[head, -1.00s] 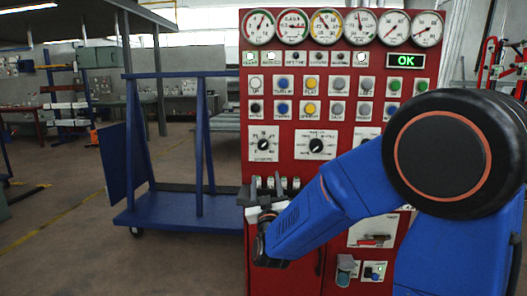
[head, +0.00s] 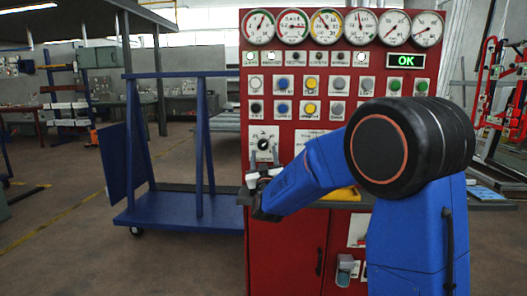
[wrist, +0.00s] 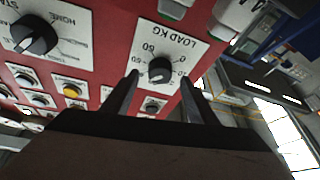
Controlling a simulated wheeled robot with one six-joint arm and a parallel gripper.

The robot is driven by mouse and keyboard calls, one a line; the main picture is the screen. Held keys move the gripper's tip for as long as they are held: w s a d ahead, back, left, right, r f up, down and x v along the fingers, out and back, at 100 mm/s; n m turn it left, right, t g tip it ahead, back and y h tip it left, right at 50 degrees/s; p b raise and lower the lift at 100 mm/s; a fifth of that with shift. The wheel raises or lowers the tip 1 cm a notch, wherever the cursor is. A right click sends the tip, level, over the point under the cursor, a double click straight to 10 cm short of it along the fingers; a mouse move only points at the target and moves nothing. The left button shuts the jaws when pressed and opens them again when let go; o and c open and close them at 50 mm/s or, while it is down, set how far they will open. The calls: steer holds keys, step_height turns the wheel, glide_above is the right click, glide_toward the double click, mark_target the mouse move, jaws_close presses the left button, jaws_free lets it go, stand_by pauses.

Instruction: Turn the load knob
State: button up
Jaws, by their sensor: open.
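The load knob (wrist: 160,69) is a small black dial on a white "LOAD KG" plate with a printed scale. It shows in the wrist view between my two fingertips, and no contact is visible there. In the head view the load knob (head: 264,144) sits on the red panel, at its left side below the buttons. My gripper (head: 263,158) is open and empty, just below and in front of that knob. In the wrist view my gripper (wrist: 158,78) has one finger on each side of the knob. The gap to the panel is hard to judge.
A larger black selector knob (wrist: 35,36) marked "HOME" is to the left in the wrist view. Several push buttons (head: 310,83) and round gauges (head: 327,26) fill the upper panel. A ledge (head: 315,204) juts out below. A blue cart (head: 180,209) stands left of the panel.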

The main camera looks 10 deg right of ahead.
mark_target(263, 147)
steer(key=shift+x, duration=1.55)
steer(key=c, duration=1.1)
steer(key=shift+o, duration=0.2)
steer(key=shift+a+m, duration=0.1)
steer(key=shift+m, duration=0.4)
steer(key=m+h, duration=0.2)
steer(key=shift+a+m, duration=0.1)
steer(key=shift+m, duration=0.2)
steer(key=shift+w+a+m+g+h, duration=0.1)
steer(key=shift+m+g+h, duration=0.15)
steer(key=shift+m+h, duration=0.75)
steer(key=shift+m+g+h, duration=0.25)
steer(key=shift+m+h, duration=0.05)
steer(key=shift+m, duration=1.3)
